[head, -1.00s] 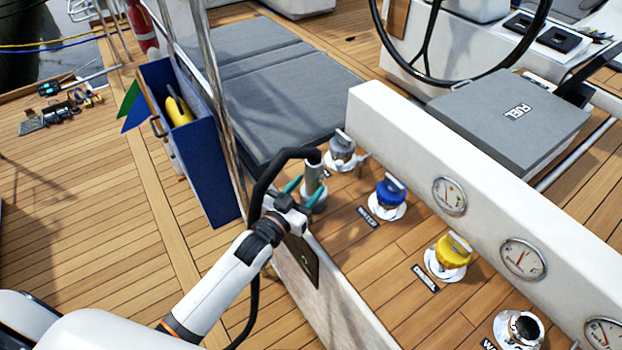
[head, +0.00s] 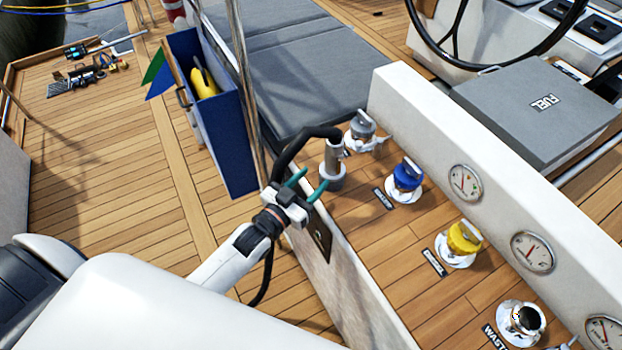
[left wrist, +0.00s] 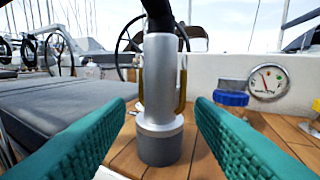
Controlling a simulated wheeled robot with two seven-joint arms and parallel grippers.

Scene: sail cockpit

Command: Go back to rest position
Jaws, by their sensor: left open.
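My left gripper (head: 307,184) is open, with two teal fingers. It is empty and stands just short of a grey metal hose nozzle (head: 333,165). In the left wrist view the nozzle (left wrist: 161,90) stands upright beyond and between the spread fingers (left wrist: 160,135), and neither finger touches it. A black hose (head: 300,142) loops from the nozzle's top, back over toward my wrist. My right gripper is not in view.
Grey, blue (head: 407,177) and yellow (head: 464,238) capped deck fittings stand in a row beside a white wall with gauges (head: 465,183). A blue bin (head: 228,135) and a metal post stand beyond my gripper. Open teak deck (head: 110,190) lies to the left.

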